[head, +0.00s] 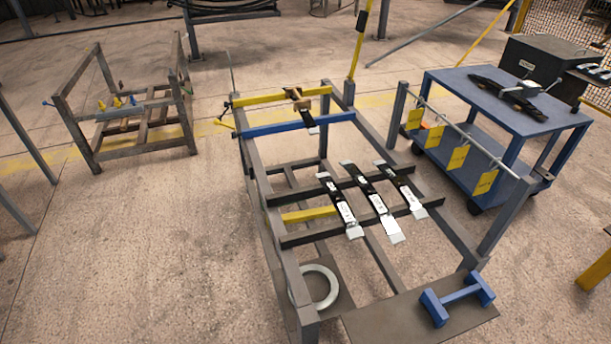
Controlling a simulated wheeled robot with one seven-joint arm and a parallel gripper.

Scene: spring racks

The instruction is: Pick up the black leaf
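Three black leaves lie side by side across the dark bars of a grey metal rack (262,222): a left leaf (336,197), a middle leaf (371,198) and a right leaf (397,183). Each has pale labels and light grey ends. Another short black piece (311,121) shows at the rack's far end, partly hidden by the blue bar. A long black curved piece (509,95) lies on the blue cart, with a grey fitting on it. I cannot tell which of these the task means. My gripper is not in view.
A blue dumbbell-shaped block (457,298) and a grey ring (316,287) sit at the rack's near end. A brown frame (82,137) stands left. Floor between them is clear.

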